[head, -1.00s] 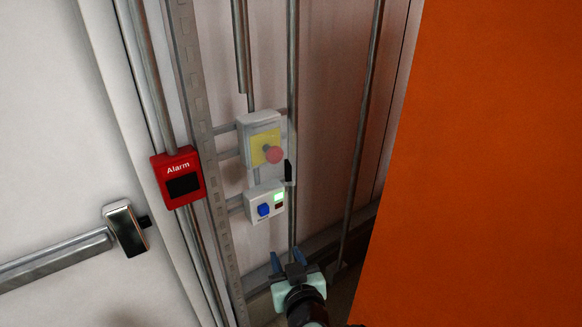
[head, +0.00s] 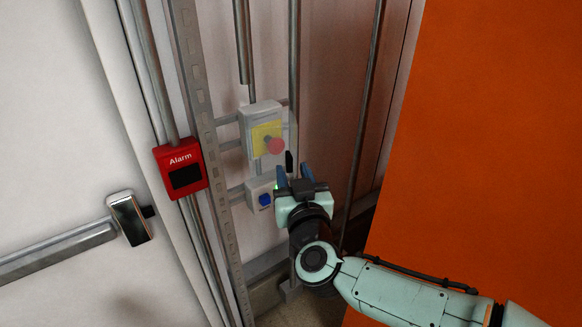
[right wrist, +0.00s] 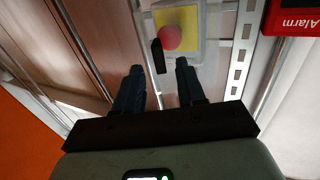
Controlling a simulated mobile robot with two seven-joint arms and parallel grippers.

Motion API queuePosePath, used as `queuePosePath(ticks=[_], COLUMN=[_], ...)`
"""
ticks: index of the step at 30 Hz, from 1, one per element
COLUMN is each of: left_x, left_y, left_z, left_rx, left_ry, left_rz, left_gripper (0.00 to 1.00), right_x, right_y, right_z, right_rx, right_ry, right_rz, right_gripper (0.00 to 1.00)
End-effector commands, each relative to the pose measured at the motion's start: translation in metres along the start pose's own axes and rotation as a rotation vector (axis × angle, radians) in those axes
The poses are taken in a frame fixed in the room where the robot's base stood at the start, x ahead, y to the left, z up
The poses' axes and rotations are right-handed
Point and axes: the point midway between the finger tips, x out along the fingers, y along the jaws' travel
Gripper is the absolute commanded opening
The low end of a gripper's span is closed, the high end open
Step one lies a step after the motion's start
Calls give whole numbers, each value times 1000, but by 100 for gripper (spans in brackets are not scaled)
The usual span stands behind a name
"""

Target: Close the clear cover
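The clear cover (head: 289,128) is a faint see-through panel at the grey box with the yellow plate (head: 262,138) and red button (head: 275,146). It appears to stand out from the box face; its exact angle is hard to see. Its black tab (head: 289,161) is at its lower right. My right gripper (head: 294,174) is open, just below the tab. In the right wrist view the tab (right wrist: 158,57) shows between and beyond the two spread fingertips (right wrist: 160,74), with no clear contact. The left gripper is out of view.
A smaller box with a blue button (head: 264,199) sits below, partly hidden by my gripper. A red alarm box (head: 181,169) and a door with a push bar (head: 60,249) are at left. Vertical pipes (head: 363,125) and an orange panel (head: 490,130) are at right.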

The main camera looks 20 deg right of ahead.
Motion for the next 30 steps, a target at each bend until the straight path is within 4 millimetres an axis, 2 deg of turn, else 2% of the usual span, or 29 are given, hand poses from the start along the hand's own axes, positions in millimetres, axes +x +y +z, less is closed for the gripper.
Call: queuePosePath(ticks=[3, 6, 16, 17, 18, 20, 21, 30], left_x=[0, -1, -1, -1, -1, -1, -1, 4], left_y=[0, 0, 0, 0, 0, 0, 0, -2], left_z=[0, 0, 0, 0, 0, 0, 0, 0], left_rx=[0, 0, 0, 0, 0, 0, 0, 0], left_ry=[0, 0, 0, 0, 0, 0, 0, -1], left_rz=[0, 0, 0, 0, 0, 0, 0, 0], left_gripper=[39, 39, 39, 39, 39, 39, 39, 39], right_x=[16, 24, 27, 27, 27, 27, 27, 31], right_y=[0, 0, 0, 0, 0, 0, 0, 5], right_z=[0, 0, 0, 0, 0, 0, 0, 0], right_rx=[0, 0, 0, 0, 0, 0, 0, 4], right_ry=[0, -1, -1, -1, -1, -1, -1, 5], right_rz=[0, 1, 0, 0, 0, 0, 0, -31], right_gripper=[39, 39, 39, 36, 23, 4, 0, 0])
